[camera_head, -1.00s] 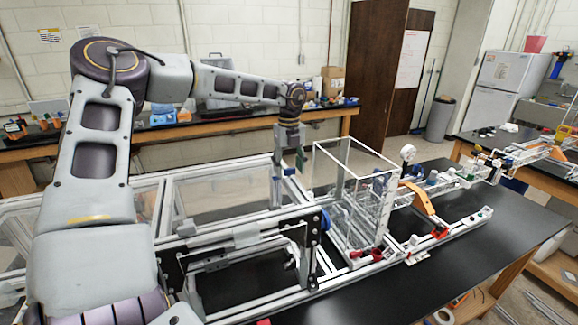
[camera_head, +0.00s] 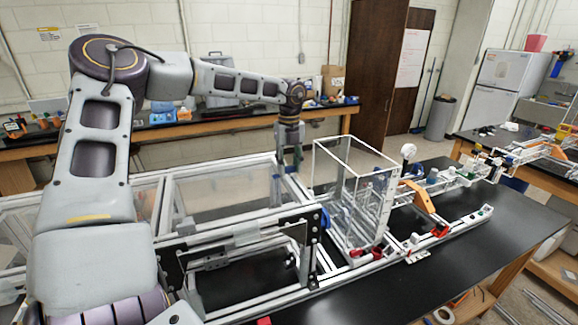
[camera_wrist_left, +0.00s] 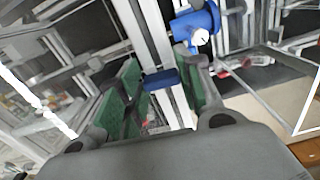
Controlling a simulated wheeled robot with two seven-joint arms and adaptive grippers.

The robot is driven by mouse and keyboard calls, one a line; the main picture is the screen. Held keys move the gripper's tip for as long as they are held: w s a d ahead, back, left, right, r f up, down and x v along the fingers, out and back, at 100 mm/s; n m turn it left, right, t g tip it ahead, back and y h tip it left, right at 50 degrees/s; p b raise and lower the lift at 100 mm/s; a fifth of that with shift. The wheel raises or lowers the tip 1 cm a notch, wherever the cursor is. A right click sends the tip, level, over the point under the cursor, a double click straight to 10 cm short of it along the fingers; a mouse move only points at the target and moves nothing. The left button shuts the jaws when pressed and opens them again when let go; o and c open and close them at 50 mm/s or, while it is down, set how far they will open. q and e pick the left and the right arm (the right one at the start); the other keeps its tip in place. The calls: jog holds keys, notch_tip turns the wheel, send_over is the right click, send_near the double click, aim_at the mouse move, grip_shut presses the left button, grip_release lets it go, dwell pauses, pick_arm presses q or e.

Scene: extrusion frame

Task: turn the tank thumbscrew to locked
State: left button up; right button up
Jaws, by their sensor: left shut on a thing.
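The clear tank (camera_head: 352,185) stands upright on the aluminium frame in the head view. My left gripper (camera_head: 289,165) points down at a frame rail just left of the tank. In the left wrist view, a small blue thumbscrew (camera_wrist_left: 161,78) sits on a pale rail between the two green finger pads of my left gripper (camera_wrist_left: 160,95). The gripper is shut on this thumbscrew, though the exact contact is hard to see. The thumbscrew is mostly hidden by the fingers in the head view. My right gripper is not in view.
A larger blue round part with a white face (camera_wrist_left: 196,27) is close to the fingers in the left wrist view. Frame rails (camera_head: 235,207) surround the gripper. An orange handle (camera_head: 425,196) and a gauge (camera_head: 408,150) stand right of the tank.

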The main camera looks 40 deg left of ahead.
pick_arm(q)
jog(key=m+b, duration=0.2)
jog(key=m, duration=0.1)
jog(key=shift+w+m, duration=0.1)
jog(key=shift+m, duration=0.2)
jog(key=shift+d+m+b, duration=0.1)
jog(key=shift+m+b, duration=0.4)
jog(key=shift+m, duration=0.6)
jog(key=m, duration=0.2)
jog(key=shift+m+b, duration=0.3)
jog(key=shift+m, duration=0.1)
jog(key=m, duration=0.3)
jog(key=shift+d+m, duration=0.15)
jog(key=shift+m, duration=0.25)
jog(key=m, duration=0.3)
jog(key=shift+m, duration=0.3)
jog(key=shift+d+m, duration=0.1)
jog(key=shift+m, duration=0.5)
jog(key=shift+r, duration=0.1)
jog(key=o, duration=1)
